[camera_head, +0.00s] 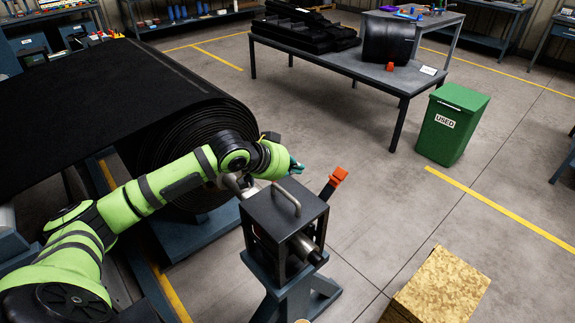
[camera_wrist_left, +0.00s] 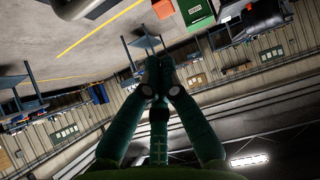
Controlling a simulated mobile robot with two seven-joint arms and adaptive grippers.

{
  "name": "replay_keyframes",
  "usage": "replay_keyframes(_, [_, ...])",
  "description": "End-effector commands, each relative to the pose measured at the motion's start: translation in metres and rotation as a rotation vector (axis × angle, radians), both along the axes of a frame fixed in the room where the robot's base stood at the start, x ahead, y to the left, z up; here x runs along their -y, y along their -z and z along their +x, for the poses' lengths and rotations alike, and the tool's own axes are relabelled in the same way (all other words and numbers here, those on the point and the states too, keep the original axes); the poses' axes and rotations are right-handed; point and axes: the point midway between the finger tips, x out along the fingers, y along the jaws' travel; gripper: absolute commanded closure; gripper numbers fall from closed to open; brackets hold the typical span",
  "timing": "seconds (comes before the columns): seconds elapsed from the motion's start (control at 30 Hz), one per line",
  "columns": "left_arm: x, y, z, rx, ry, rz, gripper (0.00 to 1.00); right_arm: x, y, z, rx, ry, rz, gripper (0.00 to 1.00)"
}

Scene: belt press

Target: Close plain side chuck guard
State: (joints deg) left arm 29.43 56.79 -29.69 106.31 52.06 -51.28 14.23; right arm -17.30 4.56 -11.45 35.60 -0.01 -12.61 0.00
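In the head view a dark box-shaped chuck housing with a grey bar handle on top (camera_head: 285,205) stands on a blue-grey pedestal. I take it for the chuck guard; whether it is open or shut I cannot tell. A metal shaft end (camera_head: 308,247) shows at its near right side. My left gripper (camera_head: 297,167), with teal fingers, is just behind and above the handle, apart from it in the picture. In the left wrist view its fingers (camera_wrist_left: 158,82) meet at the tips, with nothing seen between them. My right gripper is in neither view.
A large black belt roll (camera_head: 195,145) lies behind my left arm. An orange-tipped lever (camera_head: 338,177) rises right of the housing. A speckled yellowish box (camera_head: 440,288) stands front right. A green bin (camera_head: 453,125) and a table (camera_head: 405,82) stand farther back. Open floor lies between.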

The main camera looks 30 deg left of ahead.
Motion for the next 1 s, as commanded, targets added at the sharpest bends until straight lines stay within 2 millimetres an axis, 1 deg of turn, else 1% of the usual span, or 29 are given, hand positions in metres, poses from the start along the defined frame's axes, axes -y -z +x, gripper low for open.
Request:
replay_keyframes(0.03, [-0.003, -0.004, -0.006, 0.002, 0.0, 0.005, 1.0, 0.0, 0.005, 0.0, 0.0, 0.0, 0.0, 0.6])
replay_keyframes(0.1, [-0.005, -0.011, -0.013, 0.0, 0.0, 0.004, 1.0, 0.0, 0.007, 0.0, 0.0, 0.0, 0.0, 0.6])
replay_keyframes(0.3, [-0.007, -0.023, -0.023, -0.001, 0.0, 0.0, 1.0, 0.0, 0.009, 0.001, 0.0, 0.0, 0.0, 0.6])
replay_keyframes(0.8, [-0.008, -0.025, -0.023, 0.0, 0.0, 0.0, 1.0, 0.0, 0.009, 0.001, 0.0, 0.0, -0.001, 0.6])
replay_keyframes(0.9, [-0.008, -0.03, -0.023, 0.0, 0.0, 0.0, 1.0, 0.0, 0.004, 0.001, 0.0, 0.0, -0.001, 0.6])
replay_keyframes(0.97, [-0.008, -0.039, -0.023, 0.001, 0.0, 0.0, 1.0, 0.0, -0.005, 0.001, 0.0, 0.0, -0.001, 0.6])
replay_keyframes(1.0, [-0.008, -0.048, -0.023, 0.001, 0.0, 0.0, 1.0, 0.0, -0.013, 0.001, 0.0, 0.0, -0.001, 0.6])
